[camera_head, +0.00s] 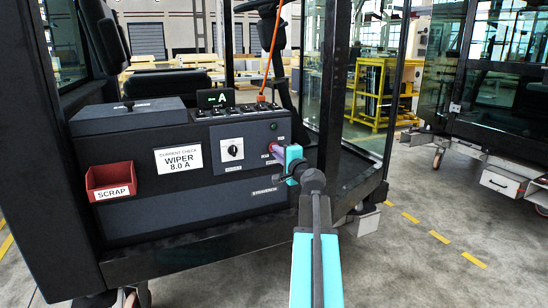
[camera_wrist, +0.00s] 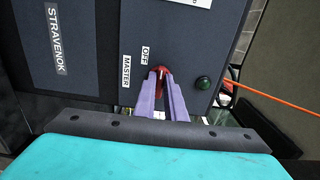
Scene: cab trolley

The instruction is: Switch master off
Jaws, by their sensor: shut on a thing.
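The red master switch (camera_wrist: 163,69) sits on the dark panel face beside the OFF label (camera_wrist: 145,53) and the MASTER label (camera_wrist: 126,71) in the wrist view. My gripper (camera_wrist: 163,78) has its two purple fingers shut on the switch from either side. The fingers cover much of it, and I cannot tell its exact angle. In the head view my gripper (camera_head: 273,147) reaches the right part of the control box (camera_head: 215,195), and the switch is mostly hidden there.
A green lamp (camera_wrist: 203,83) is close beside the fingers. A rotary knob (camera_head: 232,150) and a red scrap bin (camera_head: 110,181) are to the left on the box. An orange cable (camera_head: 271,50) rises above it. The cab's dark post (camera_head: 329,90) stands just right of my gripper.

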